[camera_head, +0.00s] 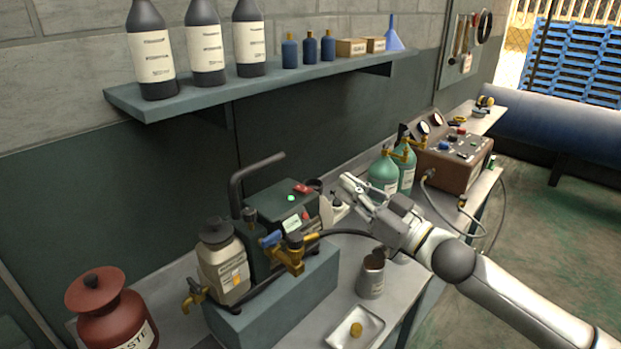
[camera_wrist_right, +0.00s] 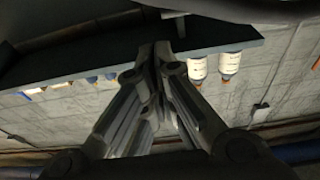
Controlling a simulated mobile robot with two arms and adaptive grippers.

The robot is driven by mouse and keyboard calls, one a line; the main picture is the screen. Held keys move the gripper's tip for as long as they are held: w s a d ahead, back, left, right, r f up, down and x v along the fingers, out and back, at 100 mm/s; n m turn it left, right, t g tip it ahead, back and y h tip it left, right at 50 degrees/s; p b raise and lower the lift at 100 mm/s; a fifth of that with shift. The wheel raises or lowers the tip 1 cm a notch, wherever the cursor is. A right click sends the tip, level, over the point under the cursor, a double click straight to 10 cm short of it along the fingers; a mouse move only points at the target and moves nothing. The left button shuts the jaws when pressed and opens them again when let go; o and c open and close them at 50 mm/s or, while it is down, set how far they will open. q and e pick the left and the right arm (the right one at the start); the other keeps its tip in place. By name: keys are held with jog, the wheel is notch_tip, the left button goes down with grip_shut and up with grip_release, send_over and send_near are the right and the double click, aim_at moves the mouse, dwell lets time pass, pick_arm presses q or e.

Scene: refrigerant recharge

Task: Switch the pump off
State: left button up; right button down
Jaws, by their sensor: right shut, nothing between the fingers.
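The pump (camera_head: 285,205) is a dark green unit with a bent black pipe handle, on a blue-grey block on the bench. Its top carries a lit green light (camera_head: 291,198) and a red switch (camera_head: 302,188); I cannot tell the switch's position. My right gripper (camera_head: 349,186) is to the right of the pump, above the bench, apart from the red switch. Its fingers are closed together and hold nothing; in the right wrist view the fingers (camera_wrist_right: 161,50) meet at the tips. My left gripper is not in view.
A brass valve with a blue handle (camera_head: 271,239) and a beige canister (camera_head: 222,265) stand before the pump. A shelf (camera_head: 200,94) with bottles hangs above.

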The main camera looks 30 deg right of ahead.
notch_tip(320, 180, up, 2)
jog(key=p, duration=0.4)
send_over(302, 190)
jog(key=s+d, duration=0.2)
jog(key=shift+w+r, duration=0.1)
jog(key=shift+w, duration=0.05)
jog(key=f, duration=0.1)
jog(key=f+p, duration=0.1)
jog(key=f, duration=0.1)
jog(key=shift+s+f, duration=0.2)
jog(key=shift+f, duration=0.05)
jog(key=shift+s+f, duration=0.1)
jog(key=shift+f, duration=0.35)
